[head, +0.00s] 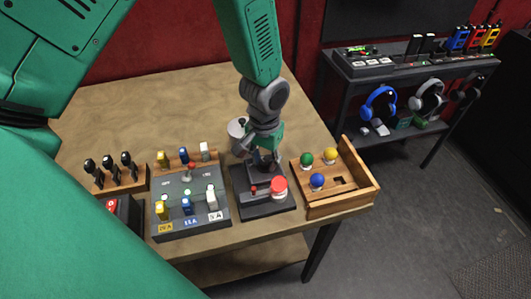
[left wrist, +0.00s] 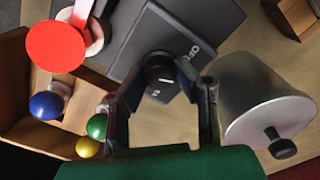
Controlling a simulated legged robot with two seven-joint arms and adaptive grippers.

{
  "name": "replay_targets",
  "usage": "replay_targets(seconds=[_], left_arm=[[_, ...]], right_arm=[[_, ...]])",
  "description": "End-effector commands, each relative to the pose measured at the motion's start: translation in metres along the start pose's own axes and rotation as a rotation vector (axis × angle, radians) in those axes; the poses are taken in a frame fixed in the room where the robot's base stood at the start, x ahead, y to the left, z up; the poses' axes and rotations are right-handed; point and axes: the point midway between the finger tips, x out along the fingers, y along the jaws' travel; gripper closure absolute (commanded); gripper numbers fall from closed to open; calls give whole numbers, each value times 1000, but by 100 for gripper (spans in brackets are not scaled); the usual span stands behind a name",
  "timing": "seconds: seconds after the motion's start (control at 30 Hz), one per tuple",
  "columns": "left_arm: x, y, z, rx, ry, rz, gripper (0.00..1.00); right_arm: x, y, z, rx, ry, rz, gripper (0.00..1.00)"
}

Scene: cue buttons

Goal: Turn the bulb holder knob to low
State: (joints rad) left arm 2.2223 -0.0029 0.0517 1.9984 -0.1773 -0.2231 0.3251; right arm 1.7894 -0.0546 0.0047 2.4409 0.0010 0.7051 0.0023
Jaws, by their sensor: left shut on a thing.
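The dark bulb holder (head: 262,203) stands near the table's front edge, with a round red top (head: 278,184) at its front right. In the left wrist view, the red top (left wrist: 55,46) is at upper left. My left gripper (head: 264,160) reaches down over the back of the holder. In the left wrist view, its fingers (left wrist: 165,82) close around a small black knob (left wrist: 158,72) with a pale mark. The dark plate beside the knob carries white lettering that reads like "OFF". The knob is mostly hidden in the head view. My right gripper is not in view.
A silver canister (left wrist: 245,92) stands close beside the gripper. A wooden box (head: 335,205) with green, yellow and blue bulbs is right of the holder. A grey switch panel (head: 187,220) is on the left. The table's back left is clear.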

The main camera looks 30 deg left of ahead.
Motion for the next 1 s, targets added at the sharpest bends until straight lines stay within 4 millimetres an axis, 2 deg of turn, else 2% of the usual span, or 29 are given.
replay_targets(seconds=[0.03,0.5,1.0], left_arm=[[0,0,7,41,-18,-1,100],[1,-2,6,325,-16,0,100],[2,-3,6,378,-15,-2,100]], right_arm=[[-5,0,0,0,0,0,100],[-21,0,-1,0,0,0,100],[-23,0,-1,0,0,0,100]])
